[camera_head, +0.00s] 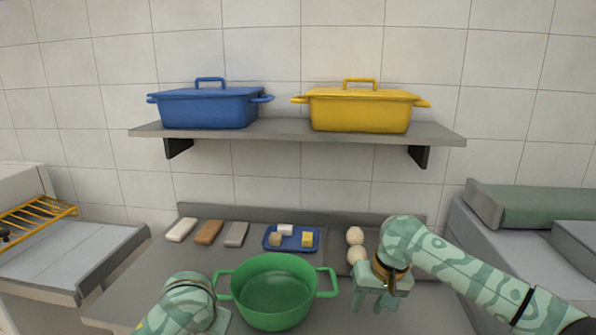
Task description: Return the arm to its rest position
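My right arm comes in from the right with a patterned green cover. Its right gripper (374,302) points down over the counter, just right of the green pot. Its fingers are apart with nothing visible between them. My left arm shows at the bottom, left of the pot. Only a small part of the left gripper (222,321) shows beside the pot, and its fingers are hidden.
A green pot (272,290) stands between my arms. Behind are pale balls (355,236), a blue tray (270,247) with small blocks, and several bars (209,232). A shelf (285,131) above holds blue (208,109) and yellow (360,110) lidded pots.

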